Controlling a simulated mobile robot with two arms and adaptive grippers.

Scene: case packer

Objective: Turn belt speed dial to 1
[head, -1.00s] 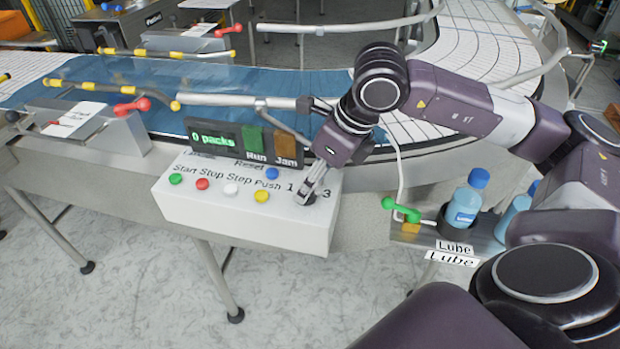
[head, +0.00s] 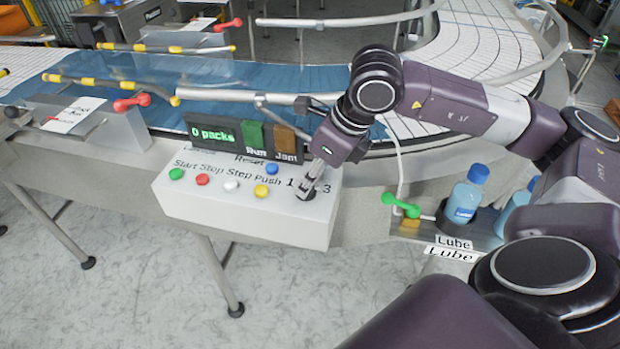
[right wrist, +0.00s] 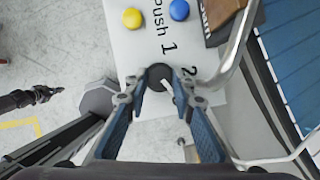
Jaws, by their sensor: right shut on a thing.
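The belt speed dial is a dark round knob (right wrist: 160,74) with a pale line on it, on the white control box (head: 245,222). In the right wrist view the numbers 1 and 2 are printed beside it. In the head view 1 and 3 show on either side of the gripper. My right gripper (head: 309,186) reaches down onto the dial and is shut on it, a blue-padded finger at each side in the right wrist view. The fingers hide much of the dial in the head view. A dark gripper-like shape (right wrist: 44,94), probably my left gripper, is at the left there, too small to read.
Green, red, white, yellow and blue (head: 272,169) buttons sit left of the dial. The display (head: 213,134) reading "0 packs" stands behind them. A lube holder with a blue bottle (head: 466,196) and a green-handled valve (head: 400,205) is at right. The conveyor lies behind.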

